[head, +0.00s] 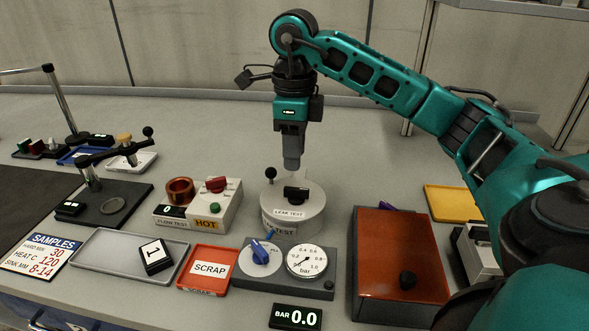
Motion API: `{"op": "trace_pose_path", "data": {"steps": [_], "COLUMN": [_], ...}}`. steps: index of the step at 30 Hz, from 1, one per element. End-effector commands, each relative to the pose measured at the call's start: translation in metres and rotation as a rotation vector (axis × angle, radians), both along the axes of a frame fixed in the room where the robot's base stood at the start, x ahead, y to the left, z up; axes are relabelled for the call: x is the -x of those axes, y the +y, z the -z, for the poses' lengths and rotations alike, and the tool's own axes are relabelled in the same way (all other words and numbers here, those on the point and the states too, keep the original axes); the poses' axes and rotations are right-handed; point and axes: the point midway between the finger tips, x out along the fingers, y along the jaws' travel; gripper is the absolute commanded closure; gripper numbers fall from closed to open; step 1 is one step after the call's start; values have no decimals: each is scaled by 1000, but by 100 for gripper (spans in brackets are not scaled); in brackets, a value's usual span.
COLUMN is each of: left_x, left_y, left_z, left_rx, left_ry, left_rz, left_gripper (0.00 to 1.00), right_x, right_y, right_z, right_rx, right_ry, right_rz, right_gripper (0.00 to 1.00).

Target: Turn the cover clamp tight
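The leak test pot (309,208) is a round, pale drum with a cover labelled "LEAK TEST", standing mid-table. A black turning handle (296,193), which looks like the cover clamp, sits on top of the cover. A small post with a black ball (270,174) stands at the cover's left rim. My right gripper (292,165) points straight down just above and behind the handle. Its fingers overlap in this view, so I cannot tell whether they are apart or whether they touch anything. My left gripper is not in view.
In front are a gauge panel (283,283) with a blue knob and dial, and a "BAR 0.0" display (296,316). The hot unit (217,207) is left, the orange-topped box (400,255) right. A red scrap tray (208,269) lies front left. The table behind is clear.

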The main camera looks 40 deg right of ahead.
Motion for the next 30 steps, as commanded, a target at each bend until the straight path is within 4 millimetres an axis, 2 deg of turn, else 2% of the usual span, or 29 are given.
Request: {"op": "trace_pose_path", "data": {"steps": [1,3,9,30], "left_x": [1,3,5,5], "left_y": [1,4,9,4], "left_z": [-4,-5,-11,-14], "left_rx": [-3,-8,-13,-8], "left_ry": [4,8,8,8], "left_rz": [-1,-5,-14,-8], "left_gripper": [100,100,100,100], "right_x": [-1,-1,0,0], "right_y": [0,0,-1,0], "right_z": [-16,-30,-50,-53], "right_rx": [-1,0,1,0], "right_ry": [-4,-4,0,1], "right_rz": [1,2,2,2], "right_gripper": [62,62,62,62]}}
